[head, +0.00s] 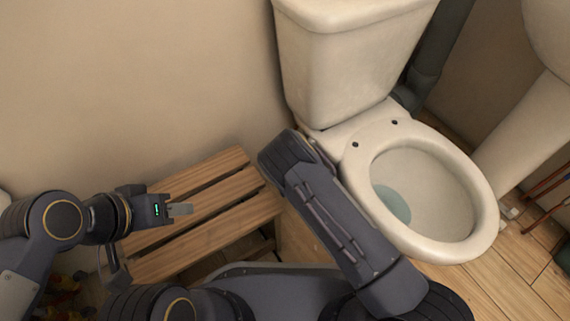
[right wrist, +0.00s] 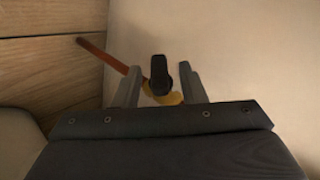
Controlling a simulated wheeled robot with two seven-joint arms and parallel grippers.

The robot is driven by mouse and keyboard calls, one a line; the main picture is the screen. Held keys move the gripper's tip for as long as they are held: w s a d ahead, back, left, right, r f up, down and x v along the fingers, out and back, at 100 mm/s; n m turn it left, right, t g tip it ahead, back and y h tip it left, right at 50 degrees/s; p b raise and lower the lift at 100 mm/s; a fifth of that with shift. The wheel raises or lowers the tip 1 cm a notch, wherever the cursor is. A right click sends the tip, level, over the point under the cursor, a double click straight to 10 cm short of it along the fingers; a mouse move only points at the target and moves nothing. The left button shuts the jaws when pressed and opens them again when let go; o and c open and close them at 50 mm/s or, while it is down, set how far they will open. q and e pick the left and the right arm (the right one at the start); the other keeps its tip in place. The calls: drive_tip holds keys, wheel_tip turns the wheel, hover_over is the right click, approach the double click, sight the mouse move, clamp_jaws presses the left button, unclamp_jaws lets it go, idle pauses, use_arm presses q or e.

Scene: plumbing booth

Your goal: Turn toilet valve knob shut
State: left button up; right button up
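The toilet valve shows in the right wrist view, with a dark knob (right wrist: 159,74) on a brass body (right wrist: 165,97) and a copper pipe (right wrist: 104,55) running up and left from it. My right gripper (right wrist: 162,82) is open, with one finger on each side of the knob; I cannot tell whether either finger touches it. In the head view the valve and the right gripper are hidden behind my right arm and the toilet (head: 425,190). My left gripper (head: 188,210) is over the wooden slatted bench, and its fingers look close together.
The wooden slatted bench (head: 222,197) stands against the wall, left of the toilet. The toilet tank (head: 345,60) is at the back. A white pedestal (head: 525,130) stands at the right. Wooden floor (head: 505,270) shows at the lower right.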

drive_tip(key=shift+r, duration=0.55)
drive_tip(key=r+p, duration=0.2)
drive_tip(key=r, duration=0.1)
drive_tip(key=shift+s+r, duration=0.1)
drive_tip(key=shift+s, duration=0.1)
drive_tip(key=s+r+p, duration=0.1)
drive_tip(key=s+r, duration=0.7)
drive_tip(key=s, duration=0.5)
drive_tip(key=shift+s+d+r, duration=0.15)
drive_tip(key=shift+s+r, duration=0.15)
drive_tip(key=shift+r, duration=0.1)
drive_tip(key=shift+o, duration=0.2)
